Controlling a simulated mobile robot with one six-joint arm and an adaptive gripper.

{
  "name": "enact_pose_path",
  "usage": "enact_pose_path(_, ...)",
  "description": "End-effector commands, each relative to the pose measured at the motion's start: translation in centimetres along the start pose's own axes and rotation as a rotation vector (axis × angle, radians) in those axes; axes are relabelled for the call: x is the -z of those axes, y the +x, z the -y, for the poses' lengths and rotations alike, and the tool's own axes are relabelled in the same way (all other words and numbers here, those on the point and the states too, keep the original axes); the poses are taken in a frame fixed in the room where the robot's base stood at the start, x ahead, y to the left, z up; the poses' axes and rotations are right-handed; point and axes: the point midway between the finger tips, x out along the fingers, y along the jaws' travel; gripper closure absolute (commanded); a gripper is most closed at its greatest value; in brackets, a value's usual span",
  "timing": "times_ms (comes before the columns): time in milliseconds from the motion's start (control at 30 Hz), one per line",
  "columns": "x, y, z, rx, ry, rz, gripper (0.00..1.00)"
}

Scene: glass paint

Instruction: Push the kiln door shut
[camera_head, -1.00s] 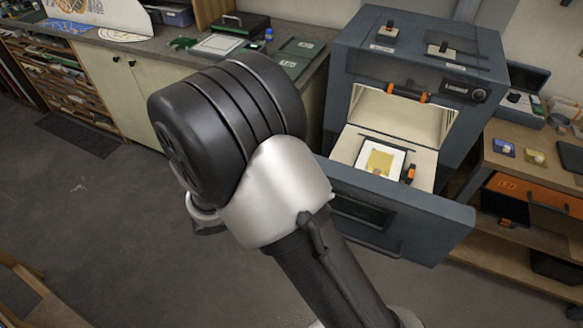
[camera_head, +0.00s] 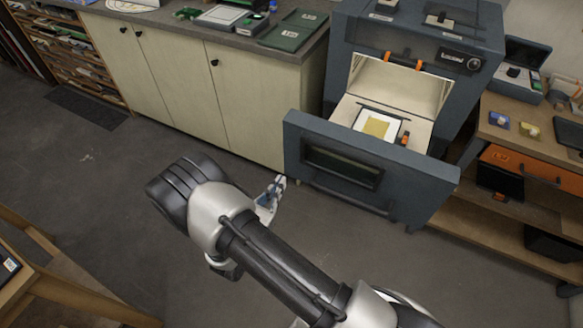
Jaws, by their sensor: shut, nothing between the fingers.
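The blue-grey kiln (camera_head: 400,32) stands at the back right with its chamber showing. Its door (camera_head: 415,187), a front panel with a dark window, stands out from the body, and a pale drawer-like floor shows behind it. On that floor a white tile with a yellow piece (camera_head: 376,126) lies beside an orange-and-black part. My gripper (camera_head: 277,186) is small in view, just left of the door's lower left side and apart from it in the picture. Its fingers are shut and empty. My arm hides part of the floor.
A cream cabinet (camera_head: 170,80) with a worktop runs left of the kiln. A wooden shelf bench (camera_head: 540,140) with an orange drawer stands right of it. A wooden table (camera_head: 60,285) is at the lower left. The grey floor before the kiln is open.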

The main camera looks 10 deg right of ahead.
Motion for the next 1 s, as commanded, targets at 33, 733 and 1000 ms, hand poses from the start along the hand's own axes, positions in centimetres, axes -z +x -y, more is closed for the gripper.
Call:
enact_pose_path(33,0.1,1.3,0.1,0.007,0.002,0.000,1.00)
enact_pose_path(733,-0.1,8.3,0.0,0.000,0.000,0.000,1.00)
enact_pose_path(1000,0.0,8.4,0.0,0.001,0.001,0.000,1.00)
